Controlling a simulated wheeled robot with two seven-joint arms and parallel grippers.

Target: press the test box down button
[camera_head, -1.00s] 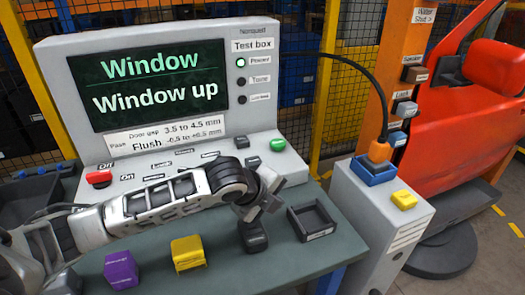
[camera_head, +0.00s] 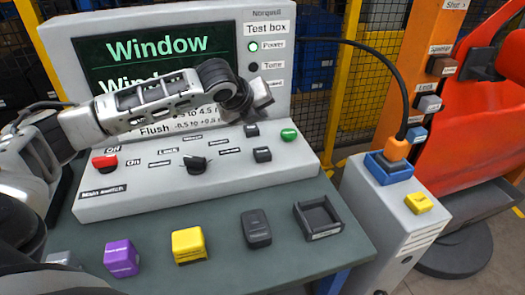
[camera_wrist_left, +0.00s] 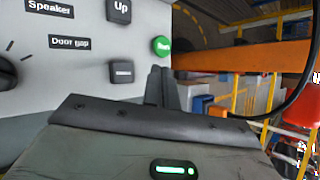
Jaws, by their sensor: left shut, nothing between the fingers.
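The test box (camera_head: 200,188) is a light grey console with a sloped panel and a dark screen reading "Window". The black down button (camera_head: 262,155) sits on the right of the panel, in front of the black up button (camera_head: 251,130). In the left wrist view the down button (camera_wrist_left: 122,72) lies below the button marked "Up" (camera_wrist_left: 119,11); its own label is unreadable. My left gripper (camera_head: 262,94) is shut and empty, raised in front of the screen above the buttons; its fingers (camera_wrist_left: 160,85) show beside the down button, apart from it. My right gripper is out of view.
A green button (camera_head: 289,134), a knob (camera_head: 195,163) and a red switch (camera_head: 104,162) are on the panel. Purple (camera_head: 121,258) and yellow (camera_head: 189,245) blocks, a black fob (camera_head: 256,229) and an empty tray (camera_head: 318,220) stand on the table. A grey cabinet (camera_head: 375,220) stands right.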

